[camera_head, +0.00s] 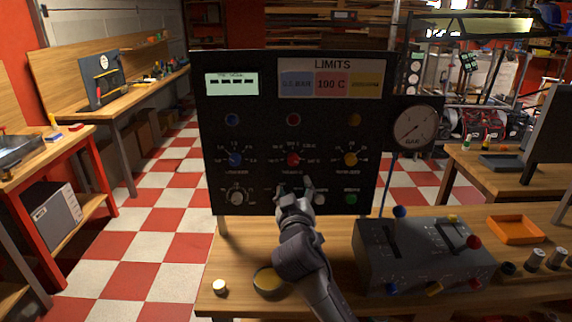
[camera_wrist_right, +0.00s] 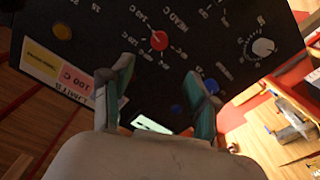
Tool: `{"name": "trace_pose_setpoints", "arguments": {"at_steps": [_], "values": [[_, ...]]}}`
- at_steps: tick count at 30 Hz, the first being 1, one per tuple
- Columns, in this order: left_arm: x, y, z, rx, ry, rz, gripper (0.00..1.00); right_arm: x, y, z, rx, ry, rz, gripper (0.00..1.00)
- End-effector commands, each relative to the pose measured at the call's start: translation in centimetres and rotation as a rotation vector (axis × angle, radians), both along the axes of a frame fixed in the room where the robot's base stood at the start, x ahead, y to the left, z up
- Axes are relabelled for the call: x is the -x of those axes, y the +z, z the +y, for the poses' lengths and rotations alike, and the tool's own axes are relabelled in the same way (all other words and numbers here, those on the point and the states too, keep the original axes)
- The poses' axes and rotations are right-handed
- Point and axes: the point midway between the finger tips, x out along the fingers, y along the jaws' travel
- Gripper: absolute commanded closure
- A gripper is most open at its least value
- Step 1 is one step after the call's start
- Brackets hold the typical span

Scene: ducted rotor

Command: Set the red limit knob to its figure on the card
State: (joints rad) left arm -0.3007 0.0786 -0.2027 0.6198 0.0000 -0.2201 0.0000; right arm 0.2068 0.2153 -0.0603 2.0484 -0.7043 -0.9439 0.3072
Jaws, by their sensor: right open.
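The red limit knob (camera_head: 293,159) sits mid-panel on the upright black panel (camera_head: 260,205); it also shows in the wrist view (camera_wrist_right: 159,40) with a printed scale around it. Its exact setting is too small to read. The limits card (camera_head: 330,84) at the panel's top has blue, red and yellow fields; the red one reads 100 C. My right gripper (camera_head: 295,187) is open in front of the panel, just below the red knob in the head view. In the wrist view its fingers (camera_wrist_right: 160,70) stand apart with nothing between them. My left gripper is not in view.
A blue knob (camera_head: 235,159) and a yellow knob (camera_head: 350,159) flank the red one, with a white knob (camera_head: 237,197) lower left. A grey control box (camera_head: 425,262) with levers, a round gauge (camera_head: 415,127) and an orange tray (camera_head: 515,230) stand to the right.

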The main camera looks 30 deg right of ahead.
Motion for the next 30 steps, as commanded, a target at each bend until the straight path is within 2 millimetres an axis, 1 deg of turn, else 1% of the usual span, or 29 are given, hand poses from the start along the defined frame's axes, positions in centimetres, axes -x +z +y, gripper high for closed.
{"name": "trace_pose_setpoints", "arguments": {"at_steps": [5, 12, 18, 21, 24, 30], "values": [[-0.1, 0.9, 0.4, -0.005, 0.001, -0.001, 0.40, -2.3, 0.2, -1.5, 0.002, -0.003, 0.004, 0.40], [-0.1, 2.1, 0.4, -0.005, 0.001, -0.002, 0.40, -6.7, 0.2, -4.3, 0.001, -0.002, 0.005, 0.40], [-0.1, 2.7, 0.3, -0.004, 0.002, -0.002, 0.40, -9.7, 0.1, -6.0, 0.000, -0.001, 0.006, 0.40], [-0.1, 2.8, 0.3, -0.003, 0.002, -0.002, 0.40, -10.6, 0.0, -6.5, -0.001, 0.000, 0.004, 0.40], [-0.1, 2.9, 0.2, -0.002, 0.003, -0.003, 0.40, -11.1, -0.1, -6.8, -0.001, 0.000, 0.006, 0.40], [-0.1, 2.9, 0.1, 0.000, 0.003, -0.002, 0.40, -11.3, -0.2, -7.0, -0.002, 0.001, 0.005, 0.40]]}}
